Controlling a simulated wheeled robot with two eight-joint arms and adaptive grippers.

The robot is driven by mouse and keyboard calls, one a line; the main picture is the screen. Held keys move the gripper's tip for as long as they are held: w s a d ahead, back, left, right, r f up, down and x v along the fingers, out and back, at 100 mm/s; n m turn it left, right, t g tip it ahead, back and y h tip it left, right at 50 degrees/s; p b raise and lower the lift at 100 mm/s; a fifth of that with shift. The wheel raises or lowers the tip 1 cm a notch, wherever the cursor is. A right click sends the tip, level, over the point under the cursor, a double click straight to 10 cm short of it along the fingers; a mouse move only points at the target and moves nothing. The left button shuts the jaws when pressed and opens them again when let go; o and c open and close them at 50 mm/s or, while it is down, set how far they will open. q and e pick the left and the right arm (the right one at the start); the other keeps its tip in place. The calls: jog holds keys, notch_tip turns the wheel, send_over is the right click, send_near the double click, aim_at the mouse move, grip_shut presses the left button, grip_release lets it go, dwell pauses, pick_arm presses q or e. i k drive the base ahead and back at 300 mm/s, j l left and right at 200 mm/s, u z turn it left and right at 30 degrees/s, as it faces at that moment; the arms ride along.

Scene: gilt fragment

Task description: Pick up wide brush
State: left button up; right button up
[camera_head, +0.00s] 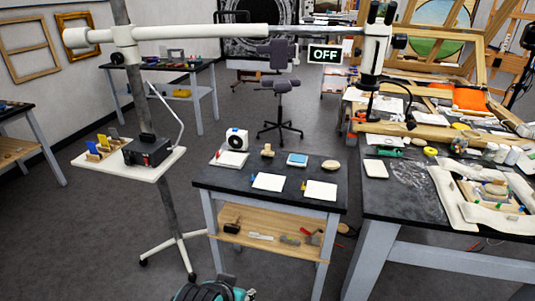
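I cannot tell for sure which thing is the wide brush. A small tan wooden piece (267,150), brush-like but too small to make out, stands at the back of the dark-topped table (225,181) in the middle. Small tools, including a dark-headed one with a wooden part (232,226), lie on that table's wooden lower shelf (267,250). Neither of my grippers shows in the head view.
White sheets (268,181), a blue block (297,160) and a white round-faced device (237,139) share the table. A cluttered bench (400,205) stands close on the right. A wheeled stand with a tray (172,160) is on the left.

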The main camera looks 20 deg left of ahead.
aim_at(266, 153)
jog(key=i+j+z, duration=0.2)
jog(key=i+j, duration=0.2)
jog(key=i+j+z, duration=0.25)
jog(key=i+j, duration=0.15)
jog(key=j, duration=0.15)
